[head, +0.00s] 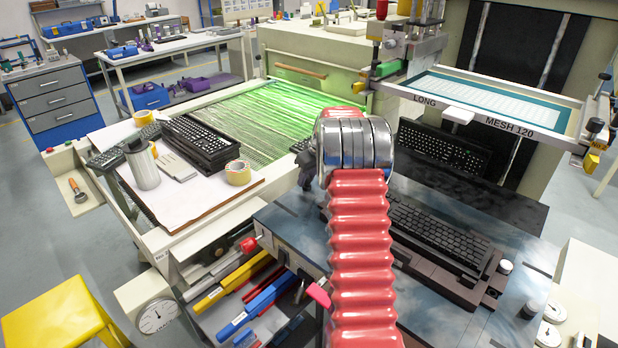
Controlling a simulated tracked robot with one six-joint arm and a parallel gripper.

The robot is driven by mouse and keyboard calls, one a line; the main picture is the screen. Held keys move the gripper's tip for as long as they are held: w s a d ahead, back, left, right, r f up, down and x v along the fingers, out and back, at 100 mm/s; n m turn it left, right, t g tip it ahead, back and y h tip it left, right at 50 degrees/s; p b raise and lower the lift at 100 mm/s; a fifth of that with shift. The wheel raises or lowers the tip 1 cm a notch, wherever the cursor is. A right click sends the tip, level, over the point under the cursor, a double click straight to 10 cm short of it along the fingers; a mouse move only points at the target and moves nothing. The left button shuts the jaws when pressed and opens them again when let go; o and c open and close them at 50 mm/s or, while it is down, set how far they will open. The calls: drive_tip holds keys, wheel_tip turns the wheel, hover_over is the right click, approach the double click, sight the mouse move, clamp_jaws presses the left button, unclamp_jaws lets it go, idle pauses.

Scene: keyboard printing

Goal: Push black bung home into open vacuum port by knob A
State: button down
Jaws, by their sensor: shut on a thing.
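My red ribbed arm with its shiny metal ring fills the middle of the head view. A dark grey part just left of the ring looks like my gripper (307,174), over the left back edge of the dark printing bed (285,222). Most of it is behind my arm. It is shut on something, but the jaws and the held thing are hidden. I cannot make out the black bung, the open vacuum port or the letter on any knob.
A black keyboard (437,235) lies in a fixture on the bed. The screen frame (480,108) marked MESH 120 is raised behind it. A green-lit dryer belt (265,120) lies behind left.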

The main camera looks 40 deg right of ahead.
sight(307, 183)
drive_tip(key=f, duration=0.2)
drive_tip(key=a+f, duration=0.1)
drive_tip(key=shift+s, duration=0.3)
drive_tip(key=c, duration=1.4)
unclamp_jaws()
drive_tip(key=shift+w, duration=0.1)
drive_tip(key=shift+w+r+g, duration=0.15)
drive_tip(key=shift+r+g, duration=0.15)
drive_tip(key=shift+w+f, duration=0.15)
drive_tip(key=shift+w, duration=0.3)
drive_tip(key=shift+d+v, duration=0.15)
drive_tip(key=shift+v, duration=0.6)
drive_tip(key=shift+d+v, duration=0.1)
drive_tip(key=shift+v, duration=0.7)
drive_tip(key=shift+w+d+r, duration=0.1)
drive_tip(key=shift+w+r, duration=0.05)
drive_tip(key=shift+r, duration=1.9)
